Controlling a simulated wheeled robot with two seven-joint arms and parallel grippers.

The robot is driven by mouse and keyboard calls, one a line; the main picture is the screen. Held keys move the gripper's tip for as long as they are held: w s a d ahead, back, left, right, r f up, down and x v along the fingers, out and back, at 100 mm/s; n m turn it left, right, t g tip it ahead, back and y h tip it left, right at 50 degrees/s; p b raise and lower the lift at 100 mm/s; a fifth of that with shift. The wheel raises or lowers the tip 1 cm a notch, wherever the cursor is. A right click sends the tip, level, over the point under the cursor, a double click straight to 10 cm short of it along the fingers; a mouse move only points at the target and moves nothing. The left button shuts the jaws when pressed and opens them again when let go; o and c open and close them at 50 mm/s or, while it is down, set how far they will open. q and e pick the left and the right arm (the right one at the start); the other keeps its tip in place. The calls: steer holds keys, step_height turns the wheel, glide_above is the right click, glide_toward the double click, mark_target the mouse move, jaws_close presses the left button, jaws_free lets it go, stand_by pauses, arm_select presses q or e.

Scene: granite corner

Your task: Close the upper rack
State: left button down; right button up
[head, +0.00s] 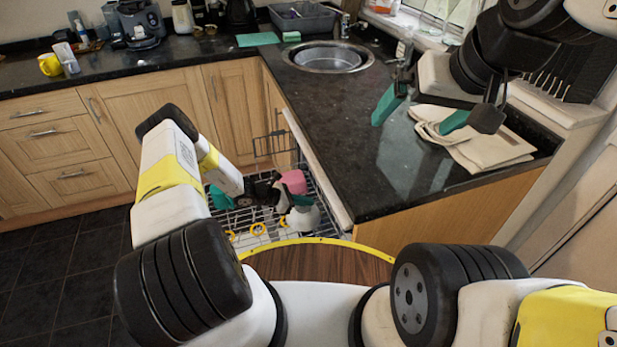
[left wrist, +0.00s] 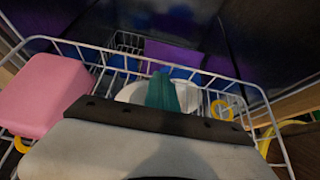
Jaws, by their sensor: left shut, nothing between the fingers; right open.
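The upper rack (head: 262,222), a wire basket, is pulled out beside the counter in the head view. Its wire rim (left wrist: 215,75) also shows in the left wrist view. My left gripper (head: 301,200) is low at the rack, among the dishes. Its teal fingers (left wrist: 163,92) are shut together in front of a white dish (left wrist: 131,92), with nothing held. Whether they touch the rack is unclear. A pink item (head: 293,181) is close by, at the left in the wrist view (left wrist: 45,92). My right gripper (head: 412,122) is open and empty above the counter.
The dark counter (head: 350,150) edges the rack on the right. Folded cloths (head: 485,150) lie near my right gripper. A round sink (head: 328,57) is further back. Yellow rings (head: 258,229) show in the rack. Dark floor (head: 65,260) is clear at the left.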

mark_target(327, 204)
arm_select(q)
steer(key=x, duration=0.6)
steer(key=shift+d+f, duration=0.1)
steer(key=shift+d, duration=0.05)
steer(key=w+d, duration=0.5)
steer(key=d, duration=0.8)
steer(key=shift+w, duration=0.2)
steer(key=shift+a, duration=0.1)
